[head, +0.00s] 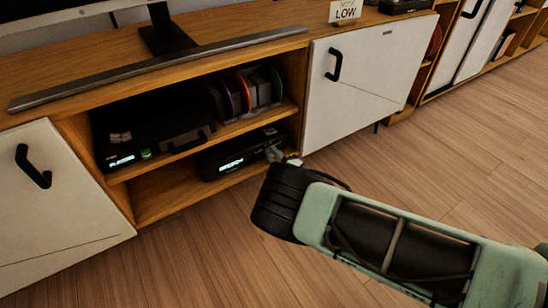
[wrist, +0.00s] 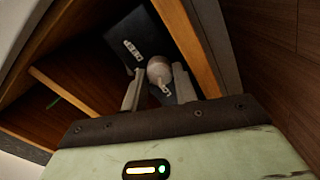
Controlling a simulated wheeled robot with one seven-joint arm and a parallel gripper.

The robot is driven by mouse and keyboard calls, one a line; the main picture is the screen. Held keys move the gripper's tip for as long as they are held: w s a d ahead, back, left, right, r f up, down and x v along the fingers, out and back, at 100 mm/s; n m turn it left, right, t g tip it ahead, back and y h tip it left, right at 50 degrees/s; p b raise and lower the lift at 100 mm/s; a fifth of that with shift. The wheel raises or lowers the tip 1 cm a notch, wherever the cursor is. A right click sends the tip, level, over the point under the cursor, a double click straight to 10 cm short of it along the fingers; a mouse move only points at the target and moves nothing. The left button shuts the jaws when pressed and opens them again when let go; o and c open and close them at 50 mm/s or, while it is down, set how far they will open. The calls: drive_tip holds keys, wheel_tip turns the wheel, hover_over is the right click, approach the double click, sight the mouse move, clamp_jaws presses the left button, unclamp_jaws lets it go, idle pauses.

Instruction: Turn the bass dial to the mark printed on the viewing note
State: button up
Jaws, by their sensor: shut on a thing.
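The viewing note (head: 345,11) is a small pale card on top of the cabinet at the upper right, and it reads "LOW". A black unit (head: 238,156) with a lit display stands on the lower open shelf. My gripper (head: 274,154) reaches its right front end. In the wrist view, the bass dial (wrist: 158,67), a pale round knob on the dark unit (wrist: 140,35), sits between the two fingers of my gripper (wrist: 160,85), which is shut on it. Small white print shows beside the dial, too small to read. The dial's pointer cannot be made out.
The wooden cabinet (head: 135,208) surrounds the unit closely, with a shelf board above. A black player (head: 150,140) and several upright coloured discs (head: 245,92) fill the upper shelf. A white door (head: 360,75) stands right of the opening. The wooden floor (head: 190,265) in front is clear.

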drive_tip(key=o, duration=1)
drive_tip(key=shift+c, duration=0.2)
drive_tip(key=shift+f, duration=0.1)
